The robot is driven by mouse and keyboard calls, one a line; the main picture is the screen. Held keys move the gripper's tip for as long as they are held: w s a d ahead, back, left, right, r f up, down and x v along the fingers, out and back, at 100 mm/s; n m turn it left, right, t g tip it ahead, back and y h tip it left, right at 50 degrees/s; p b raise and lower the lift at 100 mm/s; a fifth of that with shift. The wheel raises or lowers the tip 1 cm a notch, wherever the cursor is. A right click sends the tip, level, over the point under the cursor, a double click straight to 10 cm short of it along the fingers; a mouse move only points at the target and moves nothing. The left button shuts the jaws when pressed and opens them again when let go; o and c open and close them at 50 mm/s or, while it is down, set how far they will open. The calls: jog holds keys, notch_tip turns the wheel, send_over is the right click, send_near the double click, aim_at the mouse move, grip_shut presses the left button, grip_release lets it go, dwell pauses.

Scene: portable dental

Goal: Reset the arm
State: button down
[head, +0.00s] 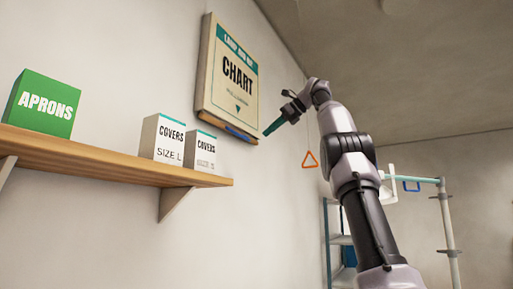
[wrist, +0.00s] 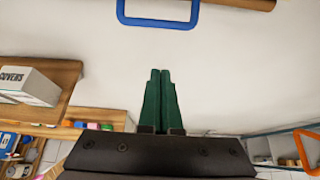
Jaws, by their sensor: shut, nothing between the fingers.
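My arm reaches up from the lower right in the head view. My gripper (head: 267,132) is at its end, with green fingers pointing down and left, beside the lower right corner of the wall chart (head: 238,76). In the wrist view the two green fingers of my gripper (wrist: 160,72) lie side by side, shut and empty. A blue rectangular handle (wrist: 158,23) on a wooden rod (wrist: 235,4) is beyond the fingertips, apart from them in the picture.
A wooden shelf (head: 110,157) on the left wall holds a green APRONS box (head: 45,104) and two white COVERS boxes (head: 169,140) (head: 201,151). An orange triangle handle (head: 310,167) hangs on a cord near my arm. A metal rack (head: 340,240) stands behind.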

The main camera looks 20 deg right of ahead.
jog(key=s+a+f+n+h, duration=0.1)
jog(key=s+f+n+h, duration=0.1)
jog(key=s+f+n, duration=0.5)
jog(key=s+a+f+n+h, duration=0.1)
jog(key=s+f+n+h, duration=0.1)
jog(key=s+f+n, duration=0.6)
jog(key=s+a+f+n+g+h, duration=0.1)
jog(key=s+f+n, duration=0.6)
jog(key=s+f, duration=0.9)
notch_tip(320, 180, down, 12)
jog(key=shift+s+a+f+n+h, duration=0.15)
jog(key=shift+a+n+h, duration=0.3)
jog(key=shift+h, duration=0.25)
